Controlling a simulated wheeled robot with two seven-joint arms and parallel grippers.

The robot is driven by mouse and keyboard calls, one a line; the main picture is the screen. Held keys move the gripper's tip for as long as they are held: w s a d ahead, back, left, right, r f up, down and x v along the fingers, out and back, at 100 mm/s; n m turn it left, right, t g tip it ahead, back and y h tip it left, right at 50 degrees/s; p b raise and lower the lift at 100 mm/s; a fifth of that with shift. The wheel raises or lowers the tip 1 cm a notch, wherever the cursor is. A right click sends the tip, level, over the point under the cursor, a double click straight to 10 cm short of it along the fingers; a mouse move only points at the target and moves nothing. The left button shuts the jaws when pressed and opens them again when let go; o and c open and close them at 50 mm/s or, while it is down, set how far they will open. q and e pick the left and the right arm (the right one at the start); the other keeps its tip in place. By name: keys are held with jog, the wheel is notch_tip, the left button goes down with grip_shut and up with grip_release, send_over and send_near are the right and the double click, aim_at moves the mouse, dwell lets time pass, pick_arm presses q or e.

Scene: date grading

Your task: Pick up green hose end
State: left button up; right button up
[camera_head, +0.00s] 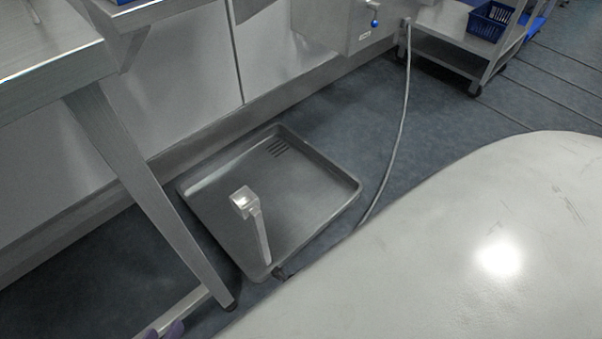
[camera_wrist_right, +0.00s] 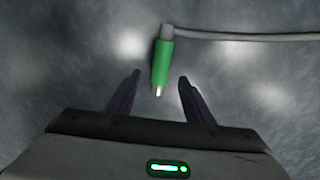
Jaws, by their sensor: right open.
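The green hose end (camera_wrist_right: 162,62) shows in the right wrist view, over a dark blue-grey floor. It has a pale metal tip pointing toward my gripper. A grey hose (camera_wrist_right: 240,37) runs from its far end to the right. My right gripper (camera_wrist_right: 160,78) is open, its two dark fingers apart, with the green end's tip between and slightly ahead of them; nothing is held. In the head view the grey hose (camera_head: 402,110) hangs down and passes behind my white body; its green end is hidden there. Only a purple bit of my left gripper (camera_head: 172,330) shows at the bottom left.
A shallow grey tray (camera_head: 352,186) lies on the floor, with a pale post (camera_head: 260,230) rising at its near side. A steel table leg (camera_head: 150,195) stands left. A steel box with a blue knob (camera_head: 335,25) and a wheeled rack (camera_head: 445,55) with blue baskets stand behind.

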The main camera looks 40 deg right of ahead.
jog(key=f+b, duration=0.2)
jog(key=f, duration=0.1)
jog(key=f+b, duration=0.1)
jog(key=b, duration=0.1)
jog(key=shift+s+f, duration=0.25)
jog(key=shift+f, duration=0.2)
pick_arm(q)
jog(key=r, duration=0.1)
jog(key=d+r+t+h, duration=0.1)
jog(key=d+r+h, duration=0.1)
jog(key=shift+w+d+r+t, duration=0.2)
jog(key=shift+w+r+t, duration=0.05)
jog(key=shift+w+t, duration=0.05)
pick_arm(e)
grip_shut()
